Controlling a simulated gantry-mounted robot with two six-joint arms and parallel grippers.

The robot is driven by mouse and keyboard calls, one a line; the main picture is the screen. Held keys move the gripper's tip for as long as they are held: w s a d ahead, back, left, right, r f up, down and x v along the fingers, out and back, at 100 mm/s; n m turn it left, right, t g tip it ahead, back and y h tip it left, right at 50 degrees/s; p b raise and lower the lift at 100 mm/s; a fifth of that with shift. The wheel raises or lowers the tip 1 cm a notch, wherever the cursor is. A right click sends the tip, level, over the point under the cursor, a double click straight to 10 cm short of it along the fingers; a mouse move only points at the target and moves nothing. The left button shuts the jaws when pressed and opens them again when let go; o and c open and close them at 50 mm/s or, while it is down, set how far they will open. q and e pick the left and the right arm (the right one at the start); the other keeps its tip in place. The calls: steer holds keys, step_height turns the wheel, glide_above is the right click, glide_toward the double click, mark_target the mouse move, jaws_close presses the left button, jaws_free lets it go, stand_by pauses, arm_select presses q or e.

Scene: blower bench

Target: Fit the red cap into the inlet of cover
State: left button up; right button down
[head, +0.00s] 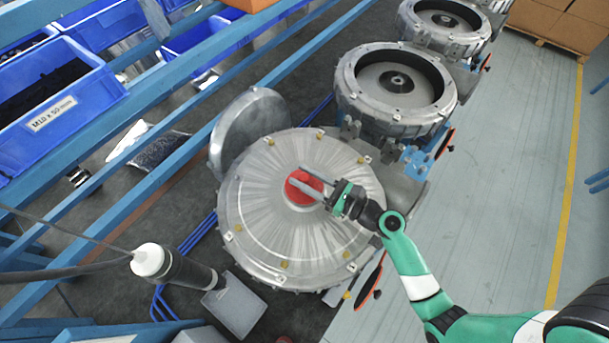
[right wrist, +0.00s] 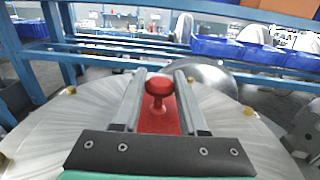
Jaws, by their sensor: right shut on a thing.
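The red cap (head: 304,187) is at the centre of the round silver cover (head: 262,215), over the place of its inlet. In the right wrist view the cap (right wrist: 159,98) shows a round knob on top and a wider red part between the fingers. My right gripper (head: 304,178) is shut on the cap, with one finger on each side. The inlet itself is hidden under the cap, and I cannot tell how deep the cap sits. The cover (right wrist: 50,125) spreads out below the gripper in the wrist view. My left gripper is not in view.
Other blower housings (head: 395,90) stand in a row behind the cover. A round metal disc (head: 245,130) leans beside it. Blue bins (head: 60,95) sit on the blue rack at left. A dark cylinder with a white top (head: 150,262) stands at front left, near a grey box (head: 235,303).

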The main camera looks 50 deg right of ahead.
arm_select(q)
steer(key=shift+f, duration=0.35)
arm_select(e)
steer(key=shift+f, duration=0.4)
stand_by(0.4)
steer(key=shift+c, duration=1.8)
jaws_free()
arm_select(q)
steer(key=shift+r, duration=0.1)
arm_select(e)
steer(key=shift+s, duration=0.1)
